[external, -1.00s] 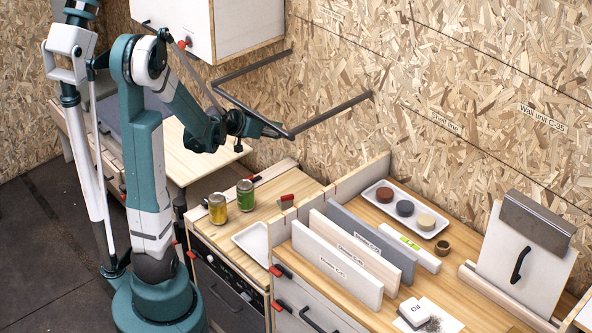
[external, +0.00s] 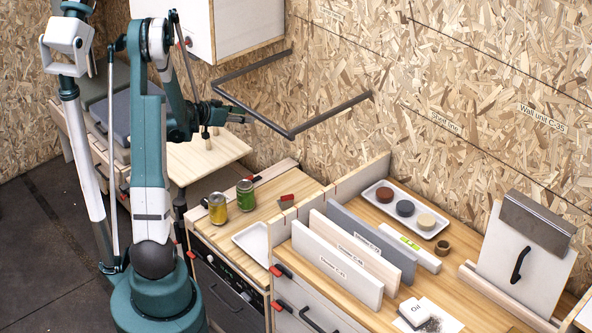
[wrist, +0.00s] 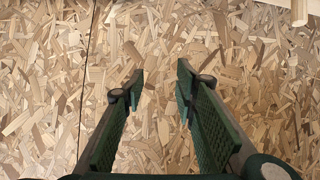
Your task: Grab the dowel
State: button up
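My gripper (external: 238,113) is left of centre in the external view, above the far wooden table and in front of the chipboard wall. In the wrist view, my gripper (wrist: 160,78) has its two green fingers apart, with only chipboard showing between them. A small pale upright piece, possibly the dowel (external: 207,134), shows just below my wrist over the table; the arm partly covers it. A pale wooden end (wrist: 299,11) shows at the top right edge of the wrist view, outside the fingers; I cannot tell whether it is the same piece.
A dark metal rail frame (external: 292,132) sticks out from the wall right of my gripper. A white wall cabinet (external: 240,30) hangs above. Yellow (external: 217,206) and green (external: 245,195) jars stand on the lower counter. The table (external: 218,155) is mostly clear.

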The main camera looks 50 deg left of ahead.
jog(key=s+a+f+p, duration=0.1)
jog(key=a+f, duration=0.1)
jog(key=a, duration=0.3)
jog(key=s+a+f, duration=0.2)
jog(key=a+f, duration=0.1)
jog(key=a, duration=0.3)
jog(key=t+p, duration=0.1)
send_near(215, 135)
jog(key=shift+m+y, duration=0.3)
jog(key=w+r, duration=0.1)
jog(key=r, duration=0.1)
jog(key=w+r, duration=0.1)
jog(key=r, duration=0.1)
jog(key=shift+w+a, duration=0.2)
jog(key=shift+w, duration=0.1)
jog(key=shift+x, duration=1.3)
jog(key=shift+w+r, duration=0.1)
jog(key=shift+b+x, duration=0.75)
jog(key=shift+x, duration=1.8)
jog(key=shift+d, duration=0.1)
jog(key=c, duration=0.8)
